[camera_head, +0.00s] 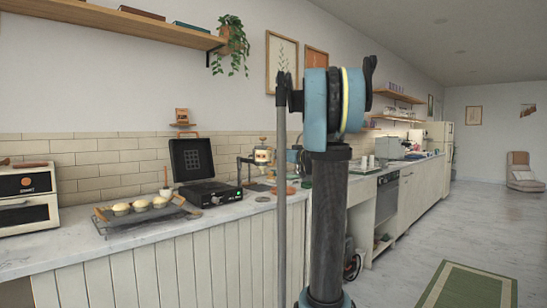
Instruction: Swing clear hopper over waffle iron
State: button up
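The waffle iron (211,193) stands on the marble counter with its black lid (192,159) raised, showing a grid on the lid's inner face. To its right, a small pale container with a dark top (263,155) sits on a dark stand arm. It may be the hopper, but it is too small to tell whether it is clear. It is beside the waffle iron, not over it. My arm, with blue joints on a black column, fills the middle right and hides part of the counter. I cannot make out my gripper's fingers.
A wire rack (141,212) with several pale round items lies left of the waffle iron. A white oven (27,198) stands at the far left. A plant (231,42) hangs from the shelf (125,22). A green rug (466,286) lies on open floor at right.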

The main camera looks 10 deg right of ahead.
jog(key=x, duration=0.6)
jog(key=shift+w+a, duration=0.15)
jog(key=shift+w, duration=0.15)
grip_shut()
